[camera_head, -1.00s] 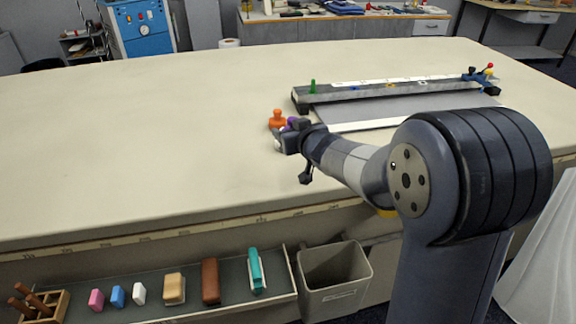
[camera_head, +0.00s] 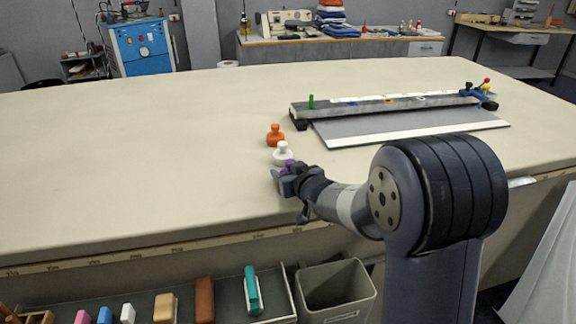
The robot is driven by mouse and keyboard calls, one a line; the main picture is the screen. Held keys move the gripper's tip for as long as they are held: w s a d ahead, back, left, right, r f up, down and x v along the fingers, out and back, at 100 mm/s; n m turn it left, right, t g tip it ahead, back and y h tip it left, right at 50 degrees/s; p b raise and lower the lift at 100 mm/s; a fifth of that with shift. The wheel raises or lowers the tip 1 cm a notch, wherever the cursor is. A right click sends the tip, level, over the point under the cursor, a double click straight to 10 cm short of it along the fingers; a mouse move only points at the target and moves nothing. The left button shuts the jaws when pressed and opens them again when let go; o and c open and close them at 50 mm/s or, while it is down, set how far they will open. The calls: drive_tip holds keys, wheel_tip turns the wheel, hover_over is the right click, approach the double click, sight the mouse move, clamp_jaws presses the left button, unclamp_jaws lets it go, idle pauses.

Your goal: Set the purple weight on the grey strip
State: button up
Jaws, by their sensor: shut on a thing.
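The purple weight (camera_head: 289,163) is at my gripper (camera_head: 284,173), which is shut on it near the front of the table. Only the weight's purple top shows clearly; the fingers hide the rest. I cannot tell whether its base touches the cloth. A white weight (camera_head: 283,154) stands just behind it, and an orange weight (camera_head: 275,137) stands behind that. The grey strip (camera_head: 400,127) lies farther back and to the right, a flat grey band with a white front edge. My gripper is left of it and nearer the front edge.
A dark rail (camera_head: 385,106) with a green peg (camera_head: 311,102) runs along the strip's back edge. Coloured knobs (camera_head: 480,92) sit at its right end. The table's left side is clear. A tray (camera_head: 230,299) and a bin (camera_head: 336,290) are below the front edge.

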drive_tip(key=shift+f, duration=0.25)
drive_tip(key=shift+f, duration=0.1)
drive_tip(key=o, duration=1.6)
drive_tip(key=shift+f, duration=0.15)
drive_tip(key=shift+b, duration=0.3)
